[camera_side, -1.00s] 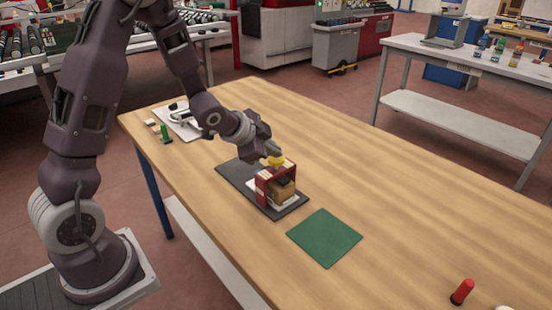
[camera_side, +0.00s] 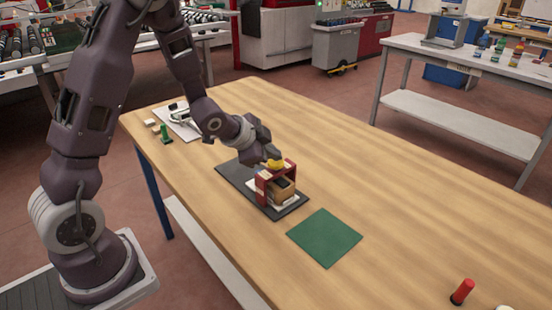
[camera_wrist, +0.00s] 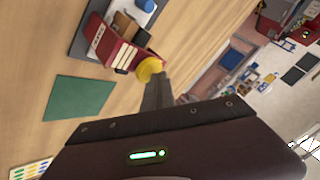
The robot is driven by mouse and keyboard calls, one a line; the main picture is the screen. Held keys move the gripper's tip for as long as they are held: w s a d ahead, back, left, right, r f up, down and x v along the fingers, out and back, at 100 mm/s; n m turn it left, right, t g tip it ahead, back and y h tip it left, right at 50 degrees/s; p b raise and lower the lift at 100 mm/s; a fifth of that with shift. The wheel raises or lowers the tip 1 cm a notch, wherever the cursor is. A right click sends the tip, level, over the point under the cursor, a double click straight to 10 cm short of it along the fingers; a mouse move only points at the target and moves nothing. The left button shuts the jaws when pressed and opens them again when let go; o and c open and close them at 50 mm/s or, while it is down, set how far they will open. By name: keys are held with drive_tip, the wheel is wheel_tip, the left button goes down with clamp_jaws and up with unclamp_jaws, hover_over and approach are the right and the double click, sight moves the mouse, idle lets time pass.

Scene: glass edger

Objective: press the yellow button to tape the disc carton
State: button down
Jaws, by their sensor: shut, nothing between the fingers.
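The yellow button (camera_side: 275,163) is a round dome on top of the red frame (camera_side: 262,191). The brown disc carton (camera_side: 284,194) sits inside that frame, with a dark piece over its top. My gripper (camera_side: 268,157) is shut and empty, with its fingertips at the button. In the side view they seem to touch its top, partly covering it. In the wrist view, the shut fingers (camera_wrist: 158,88) reach to the yellow button (camera_wrist: 149,68), beside the red frame (camera_wrist: 106,44). The carton (camera_wrist: 123,24) shows behind the frame, partly hidden.
The frame stands on a dark grey mat (camera_side: 232,173). A green square mat (camera_side: 325,238) lies in front of it. A white board (camera_side: 180,124) with small items is at the far left.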

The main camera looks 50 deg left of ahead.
sight(272, 164)
drive_tip(key=shift+r, duration=1.15)
drive_tip(key=shift+r, duration=0.1)
wheel_tip(272, 164, up, 5)
drive_tip(key=shift+f, duration=0.1)
idle(0.4)
drive_tip(key=s+d+r+n+g+y, duration=0.1)
drive_tip(key=s+d+r+n, duration=0.1)
drive_tip(key=s+r, duration=0.3)
drive_tip(key=s+d+r+n+y, duration=0.1)
drive_tip(key=s+d+r+n, duration=0.15)
drive_tip(key=s, duration=0.55)
drive_tip(key=s+d+n+g+h, duration=0.1)
drive_tip(key=s+d, duration=0.2)
drive_tip(key=s, duration=0.5)
drive_tip(key=s+d+n+g+h, duration=0.1)
drive_tip(key=s+d+n+h, duration=0.1)
drive_tip(key=s, duration=0.6)
drive_tip(key=shift+s+d+r+g, duration=0.2)
drive_tip(key=shift+d+r+g, duration=0.1)
drive_tip(key=shift+d+r, duration=0.2)
